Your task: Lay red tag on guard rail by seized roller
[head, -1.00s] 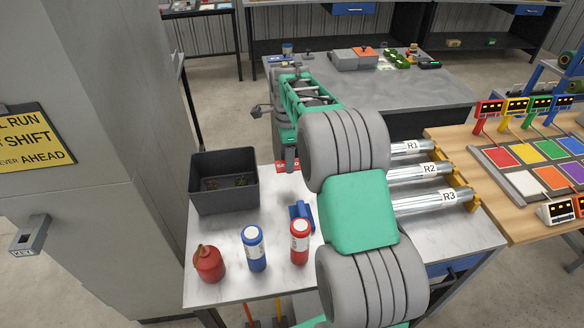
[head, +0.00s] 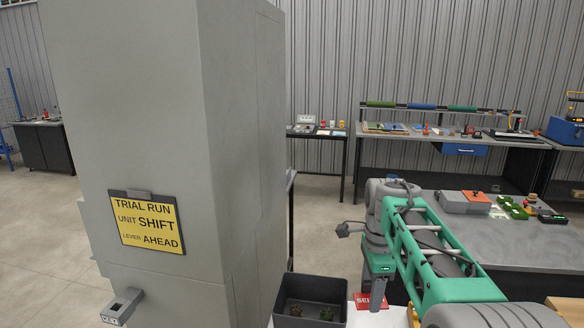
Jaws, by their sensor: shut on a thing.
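My gripper (head: 378,294) is low in the head view, right of centre, pointing down. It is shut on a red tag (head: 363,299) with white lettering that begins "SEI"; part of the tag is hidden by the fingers. The tag is just right of a dark bin and over the pale bench top. The rollers are out of the frame now, and I cannot make out the guard rail.
The dark open bin (head: 310,294) holds small greenish and brownish bits. A tall grey cabinet (head: 165,90) with a yellow "TRIAL RUN" sign (head: 147,222) and a "KEY" box (head: 122,305) stands at left. A grey table (head: 450,235) lies behind my arm.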

